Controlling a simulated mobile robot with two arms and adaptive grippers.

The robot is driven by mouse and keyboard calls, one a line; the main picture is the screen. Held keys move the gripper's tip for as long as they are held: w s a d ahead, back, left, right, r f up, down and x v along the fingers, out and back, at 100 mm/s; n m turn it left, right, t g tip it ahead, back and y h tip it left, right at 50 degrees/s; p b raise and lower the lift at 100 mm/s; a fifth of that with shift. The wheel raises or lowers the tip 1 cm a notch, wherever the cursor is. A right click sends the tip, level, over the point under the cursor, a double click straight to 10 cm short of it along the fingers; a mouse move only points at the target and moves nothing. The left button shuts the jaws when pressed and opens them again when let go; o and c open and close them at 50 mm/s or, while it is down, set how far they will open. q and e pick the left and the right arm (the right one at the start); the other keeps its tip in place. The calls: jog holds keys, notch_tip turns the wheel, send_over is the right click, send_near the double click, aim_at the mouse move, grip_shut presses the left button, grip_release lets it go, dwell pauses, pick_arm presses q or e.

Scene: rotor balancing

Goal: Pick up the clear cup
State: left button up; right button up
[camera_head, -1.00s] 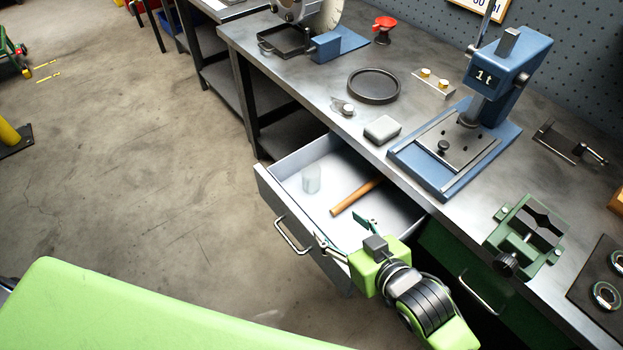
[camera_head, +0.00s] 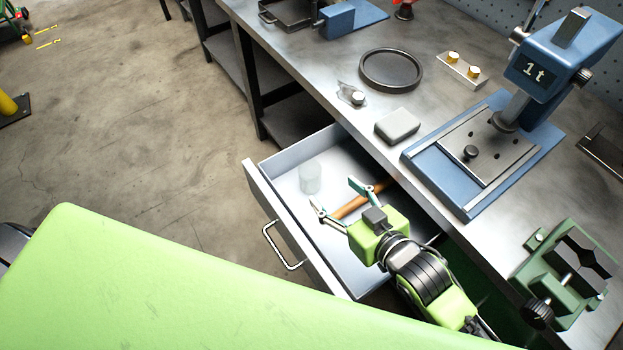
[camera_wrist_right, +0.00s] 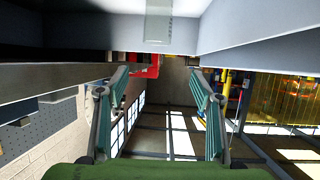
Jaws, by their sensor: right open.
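The clear cup (camera_head: 310,178) stands in the open drawer (camera_head: 268,193), near its left inner end. It is translucent and pale against the light drawer floor. My right gripper (camera_head: 334,196) is over the drawer with its fingers spread, empty, to the lower right of the cup and apart from it. In the right wrist view the gripper's fingers (camera_wrist_right: 163,92) are wide apart, and part of the cup (camera_wrist_right: 158,22) shows at the top centre between them. My left gripper is not in view.
A wooden handle (camera_head: 350,207) lies in the drawer, partly behind my right gripper. The workbench (camera_head: 345,125) edge overhangs the drawer's far side. A blue press (camera_head: 480,150) and a green vise (camera_head: 570,275) stand on the bench.

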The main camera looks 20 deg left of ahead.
jog(key=f+b, duration=0.3)
jog(key=f, duration=0.1)
jog(key=shift+w+a, duration=0.1)
jog(key=shift+w, duration=0.2)
send_near(305, 168)
jog(key=shift+a+f, duration=0.1)
jog(key=shift+a, duration=0.3)
jog(key=shift+x, duration=3.3)
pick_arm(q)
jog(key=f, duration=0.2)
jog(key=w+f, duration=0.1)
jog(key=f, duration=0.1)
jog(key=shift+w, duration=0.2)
pick_arm(e)
jog(key=shift+w+d, duration=0.15)
jog(key=c, duration=1.2)
